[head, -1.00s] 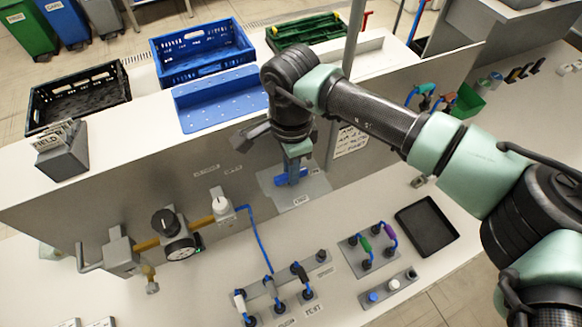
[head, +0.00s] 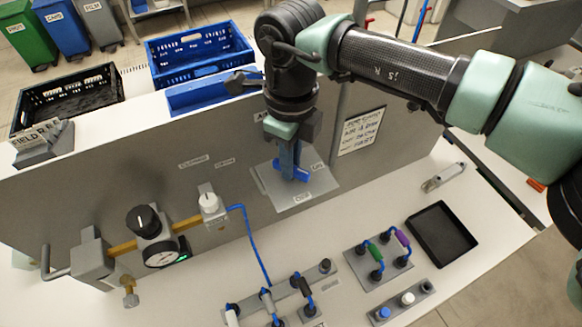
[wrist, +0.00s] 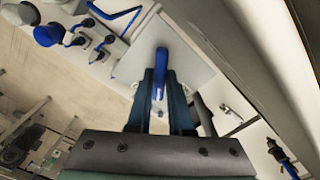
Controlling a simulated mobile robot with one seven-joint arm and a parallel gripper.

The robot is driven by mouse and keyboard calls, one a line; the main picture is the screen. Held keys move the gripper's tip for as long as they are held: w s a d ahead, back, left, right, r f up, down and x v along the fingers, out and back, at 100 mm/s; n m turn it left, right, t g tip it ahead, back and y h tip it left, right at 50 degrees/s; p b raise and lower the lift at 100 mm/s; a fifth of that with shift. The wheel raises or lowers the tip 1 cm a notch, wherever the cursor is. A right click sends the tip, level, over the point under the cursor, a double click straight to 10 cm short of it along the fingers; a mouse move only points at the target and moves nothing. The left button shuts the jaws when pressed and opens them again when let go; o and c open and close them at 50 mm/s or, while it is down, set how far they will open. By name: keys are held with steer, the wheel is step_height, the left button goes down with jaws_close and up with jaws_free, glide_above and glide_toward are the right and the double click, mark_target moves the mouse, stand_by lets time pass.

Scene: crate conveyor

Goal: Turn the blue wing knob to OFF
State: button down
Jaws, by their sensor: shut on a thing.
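The blue wing knob (head: 302,173) sits on a grey square plate (head: 268,185) on the upright panel. In the head view its visible wing slopes down to the right. A small label (head: 302,197) is on the plate below the knob and another (head: 317,167) is to its right; both are too small to read surely. My gripper (head: 289,158) reaches down from above and is shut on the knob, hiding part of it. In the wrist view the knob (wrist: 161,60) shows between the two fingers of my gripper (wrist: 162,85).
A white knob (head: 208,202), a black knob (head: 143,219) and a gauge stand on a pipe at left. Several cable plugs and a black tray (head: 442,234) are on the counter below. A blue crate (head: 200,58) stands behind the panel. A notice (head: 362,131) hangs at right.

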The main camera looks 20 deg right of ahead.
steer(key=m+b, duration=0.3)
steer(key=m, duration=0.1)
steer(key=shift+w+f, duration=0.1)
steer(key=shift+m+b, duration=1.1)
steer(key=shift+m, duration=0.5)
steer(key=shift+r, duration=0.2)
steer(key=c, duration=0.8)
jaws_free()
step_height(320, 180, up, 13)
steer(key=shift+f+b, duration=0.1)
steer(key=shift+b, duration=1)
